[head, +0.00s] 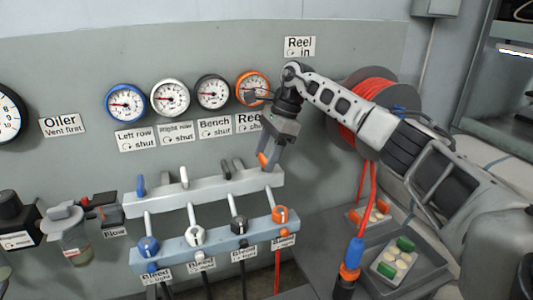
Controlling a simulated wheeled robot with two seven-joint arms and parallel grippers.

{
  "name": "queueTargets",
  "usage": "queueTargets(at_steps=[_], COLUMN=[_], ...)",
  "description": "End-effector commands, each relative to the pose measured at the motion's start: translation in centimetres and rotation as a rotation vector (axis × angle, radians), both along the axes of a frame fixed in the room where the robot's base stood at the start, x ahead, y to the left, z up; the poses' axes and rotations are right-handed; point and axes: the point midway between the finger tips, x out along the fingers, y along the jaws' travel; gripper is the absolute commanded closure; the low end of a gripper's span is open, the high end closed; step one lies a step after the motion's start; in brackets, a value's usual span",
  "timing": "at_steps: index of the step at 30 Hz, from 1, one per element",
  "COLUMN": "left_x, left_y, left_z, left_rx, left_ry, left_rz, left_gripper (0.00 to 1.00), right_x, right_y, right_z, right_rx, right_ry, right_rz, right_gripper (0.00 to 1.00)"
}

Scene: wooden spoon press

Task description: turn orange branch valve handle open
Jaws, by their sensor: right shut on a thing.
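The orange branch valve handle (262,159) is at the right end of the upper light-grey manifold (205,197). My right gripper (272,160) reaches down from above and is shut on this handle, hiding part of it. The blue (141,185), white (184,177) and dark grey (226,169) handles stand to its left on the same manifold. The orange-rimmed gauge (252,88) is above, partly covered by my right wrist. My left gripper is not in view.
A lower blue-grey bar (215,236) carries bleed knobs, including an orange one (280,214) below my gripper. A hose reel (375,100) stands behind my right arm. A red hose (369,205) hangs beside a grey tray (405,249) at lower right.

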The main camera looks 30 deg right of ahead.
Motion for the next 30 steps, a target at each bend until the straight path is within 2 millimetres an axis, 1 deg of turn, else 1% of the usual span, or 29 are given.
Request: queueTargets(at_steps=[11,12,14,24,27,30], left_x=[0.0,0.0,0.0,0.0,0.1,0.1], left_y=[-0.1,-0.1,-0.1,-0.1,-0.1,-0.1], left_z=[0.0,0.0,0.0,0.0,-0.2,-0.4], left_rx=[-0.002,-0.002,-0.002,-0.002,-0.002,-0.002], left_ry=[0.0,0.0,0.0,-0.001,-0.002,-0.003], left_rz=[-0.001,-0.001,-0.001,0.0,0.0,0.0], left_gripper=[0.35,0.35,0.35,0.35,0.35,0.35], right_x=[0.1,0.1,0.1,0.0,0.0,-0.2], right_y=[-0.1,-0.1,0.0,-0.1,-0.5,-1.1], right_z=[0.2,0.2,0.2,0.3,1.1,2.7], right_rx=[-0.002,-0.002,-0.002,-0.002,-0.002,-0.001], right_ry=[-0.006,-0.006,-0.005,-0.003,-0.004,-0.006], right_rz=[0.007,0.007,0.006,0.005,0.005,0.003], right_gripper=[0.67,0.38,0.22,0.22,0.22,0.22])
